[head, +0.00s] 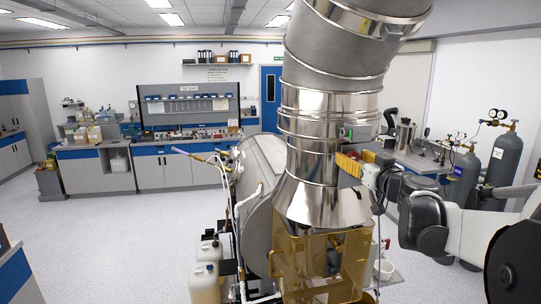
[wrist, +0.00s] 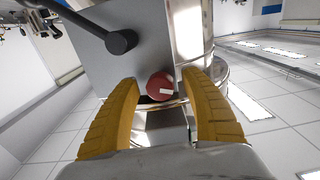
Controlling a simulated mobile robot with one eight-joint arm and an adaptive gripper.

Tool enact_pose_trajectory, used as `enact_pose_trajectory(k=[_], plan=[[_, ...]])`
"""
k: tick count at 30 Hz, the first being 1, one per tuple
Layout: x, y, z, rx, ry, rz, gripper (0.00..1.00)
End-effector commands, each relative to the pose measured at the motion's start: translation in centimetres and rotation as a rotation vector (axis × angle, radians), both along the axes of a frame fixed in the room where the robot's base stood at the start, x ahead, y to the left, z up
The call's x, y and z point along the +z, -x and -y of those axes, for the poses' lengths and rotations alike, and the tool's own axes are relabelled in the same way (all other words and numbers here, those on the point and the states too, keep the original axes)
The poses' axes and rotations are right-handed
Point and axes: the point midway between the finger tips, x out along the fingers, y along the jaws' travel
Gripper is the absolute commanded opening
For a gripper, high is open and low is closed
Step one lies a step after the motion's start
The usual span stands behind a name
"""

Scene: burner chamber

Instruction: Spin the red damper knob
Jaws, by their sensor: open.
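The red damper knob (wrist: 158,88) shows in the wrist view as a round red disc with a pale mark, beside a flat grey plate (wrist: 135,65). My gripper (wrist: 160,78) is open, with its two yellow fingers on the left and right of the knob. I cannot tell whether either finger touches it. In the head view my gripper (head: 347,164) is at the right side of the shiny metal duct (head: 318,130). I cannot make out the knob there.
A black round-ended lever (wrist: 120,41) stands close by the grey plate. Below the duct is an amber see-through enclosure (head: 300,262). Gas cylinders (head: 503,155) stand at the right, beyond my arm. Open floor (head: 110,235) lies to the left.

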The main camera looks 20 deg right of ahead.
Motion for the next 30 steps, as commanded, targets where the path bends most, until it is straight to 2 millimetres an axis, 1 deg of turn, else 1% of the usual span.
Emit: enact_pose_trajectory(k=[6,7,8,9,11,12,17,19,30], plan=[[0.01,-0.04,0.01,0.000,0.000,0.000,0.54],[0.01,-0.03,0.00,0.000,0.000,0.000,0.53],[0.01,-0.03,0.00,0.000,0.000,0.000,0.43],[0.01,-0.03,0.00,0.000,0.000,0.000,0.31],[0.01,-0.02,0.00,0.000,0.000,0.000,0.13],[0.01,-0.02,0.01,0.000,0.000,0.000,0.01],[-0.04,-0.02,0.02,0.000,0.011,0.000,0.00],[-0.15,-0.01,0.03,0.000,0.060,-0.003,0.00],[-0.29,0.02,0.11,-0.002,0.607,-0.037,0.00]])
